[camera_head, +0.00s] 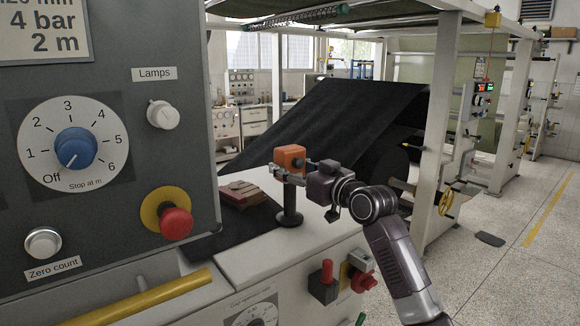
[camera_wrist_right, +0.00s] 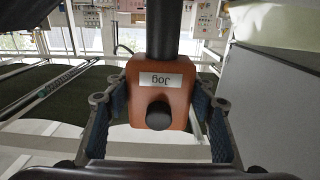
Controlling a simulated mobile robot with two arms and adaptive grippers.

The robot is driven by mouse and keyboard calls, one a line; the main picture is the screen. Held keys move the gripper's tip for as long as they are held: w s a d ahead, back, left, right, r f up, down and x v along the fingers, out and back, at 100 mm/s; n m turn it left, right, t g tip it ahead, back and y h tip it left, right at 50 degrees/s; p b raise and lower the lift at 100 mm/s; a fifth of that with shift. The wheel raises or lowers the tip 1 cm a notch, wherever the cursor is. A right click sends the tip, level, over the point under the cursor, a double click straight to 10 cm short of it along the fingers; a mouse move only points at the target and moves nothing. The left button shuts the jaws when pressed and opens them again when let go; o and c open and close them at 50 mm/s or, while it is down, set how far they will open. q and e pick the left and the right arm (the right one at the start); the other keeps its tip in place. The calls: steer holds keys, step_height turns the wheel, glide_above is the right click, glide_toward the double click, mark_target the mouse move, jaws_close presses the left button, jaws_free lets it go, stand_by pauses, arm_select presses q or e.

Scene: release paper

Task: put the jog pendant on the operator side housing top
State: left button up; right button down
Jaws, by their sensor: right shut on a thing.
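The jog pendant (camera_head: 289,157) is an orange box on a dark stem (camera_head: 289,200) with a wider foot. In the wrist view the pendant (camera_wrist_right: 160,95) shows a "Jog" label and a black button, with the dark stem running to the picture's top. My right gripper (camera_head: 291,174) is shut on the box, one finger on each side. The stem looks upright over the white operator side housing top (camera_head: 268,238); I cannot tell whether its foot touches. My left gripper is out of view.
Reddish-brown blocks (camera_head: 242,194) lie on dark sheet left of the pendant. The dark control panel (camera_head: 120,120) stands close at left. A red lever switch (camera_head: 326,275) sits on the housing front. Black material (camera_head: 340,125) slopes behind.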

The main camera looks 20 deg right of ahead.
steer(key=shift+r, duration=0.1)
steer(key=c, duration=0.9)
jaws_free()
steer(key=shift+a, duration=0.1)
steer(key=shift+s, duration=0.1)
steer(key=shift+s, duration=0.15)
steer(key=b+v, duration=0.4)
steer(key=v, duration=0.7)
steer(key=shift+s, duration=0.35)
steer(key=shift+d, duration=0.2)
